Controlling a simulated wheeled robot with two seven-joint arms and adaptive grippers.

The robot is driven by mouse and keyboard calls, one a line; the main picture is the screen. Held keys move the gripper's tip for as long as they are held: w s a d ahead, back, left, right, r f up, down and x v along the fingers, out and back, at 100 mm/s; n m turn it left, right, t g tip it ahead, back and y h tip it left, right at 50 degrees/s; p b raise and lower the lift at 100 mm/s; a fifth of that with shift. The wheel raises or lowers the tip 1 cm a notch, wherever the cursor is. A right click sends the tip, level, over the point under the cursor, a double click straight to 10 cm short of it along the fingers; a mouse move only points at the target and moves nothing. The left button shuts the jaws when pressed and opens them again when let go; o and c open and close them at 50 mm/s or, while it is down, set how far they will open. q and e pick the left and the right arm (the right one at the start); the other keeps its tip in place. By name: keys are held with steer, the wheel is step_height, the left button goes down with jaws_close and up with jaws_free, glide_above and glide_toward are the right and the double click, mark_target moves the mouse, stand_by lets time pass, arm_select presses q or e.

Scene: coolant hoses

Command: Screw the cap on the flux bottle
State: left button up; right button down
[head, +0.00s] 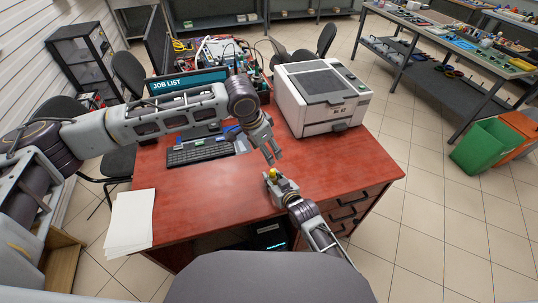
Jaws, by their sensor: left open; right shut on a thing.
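My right gripper (277,182) is low over the front part of the red desk (220,205). It is shut on a small yellow thing (273,173) that shows between its fingers. It is too small to tell whether this is the flux bottle, its cap or both; the fingers hide the rest. My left gripper (273,156) is just above and behind the right one, with its fingers open and pointing down toward the yellow thing. I see nothing between the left fingers. A small gap seems to lie between the two grippers.
A white printer (315,115) stands at the back right of the desk. White paper sheets (130,220) lie at the front left. The desk's front middle is clear.

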arm_select(q)
steer(key=shift+v, duration=1.95)
arm_select(e)
steer(key=c, duration=1.1)
jaws_free()
steer(key=shift+s+d, duration=0.1)
steer(key=shift+s, duration=0.05)
steer(key=shift+v, duration=5.85)
